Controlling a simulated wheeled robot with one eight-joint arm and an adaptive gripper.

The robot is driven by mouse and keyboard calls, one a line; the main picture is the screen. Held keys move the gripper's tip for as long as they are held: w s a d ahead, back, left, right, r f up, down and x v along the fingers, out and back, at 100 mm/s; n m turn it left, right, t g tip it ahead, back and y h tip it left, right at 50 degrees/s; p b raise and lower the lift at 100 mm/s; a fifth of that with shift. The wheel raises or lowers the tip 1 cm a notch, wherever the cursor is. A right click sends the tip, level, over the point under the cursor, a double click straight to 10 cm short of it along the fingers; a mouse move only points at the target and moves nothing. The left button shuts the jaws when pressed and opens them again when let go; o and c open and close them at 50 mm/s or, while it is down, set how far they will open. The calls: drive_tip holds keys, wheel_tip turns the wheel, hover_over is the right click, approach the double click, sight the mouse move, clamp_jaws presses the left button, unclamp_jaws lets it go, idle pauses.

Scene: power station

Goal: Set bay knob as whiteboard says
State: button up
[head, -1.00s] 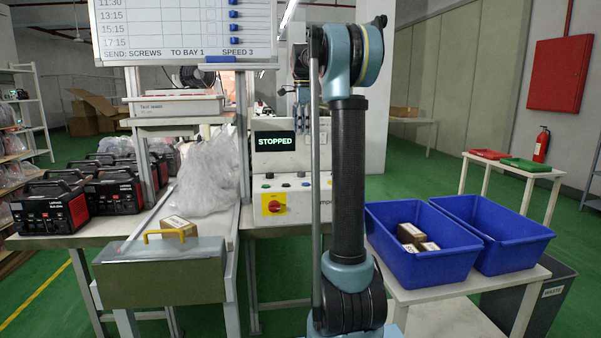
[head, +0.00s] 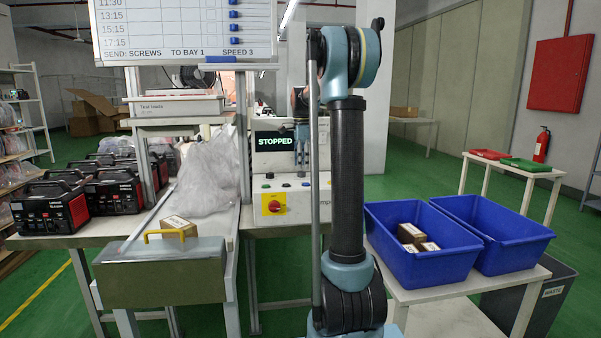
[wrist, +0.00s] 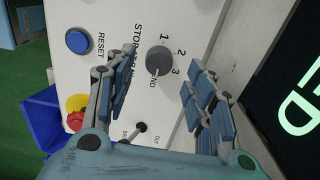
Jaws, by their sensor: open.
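The whiteboard (head: 185,28) at upper left in the head view reads "SEND: SCREWS TO BAY 1 SPEED 3". The white control panel (head: 290,190) stands behind my arm. In the wrist view a round grey knob (wrist: 159,60) has 1, 2 and 3 printed around it; the other lettering is partly hidden, and its pointer direction is unclear. My gripper (wrist: 163,58) is open, with one finger on each side of the knob in the picture. Contact cannot be told. In the head view my arm partly hides the gripper and panel.
The display (head: 274,141) reads "STOPPED". A blue RESET button (wrist: 78,41), a red-and-yellow switch (wrist: 76,112) and a small black lever (wrist: 139,128) are near the gripper. A blue bin (head: 420,262) with small boxes stands right.

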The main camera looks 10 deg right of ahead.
sight(302, 174)
drive_tip(key=shift+f, duration=1.65)
drive_tip(key=c, duration=1.1)
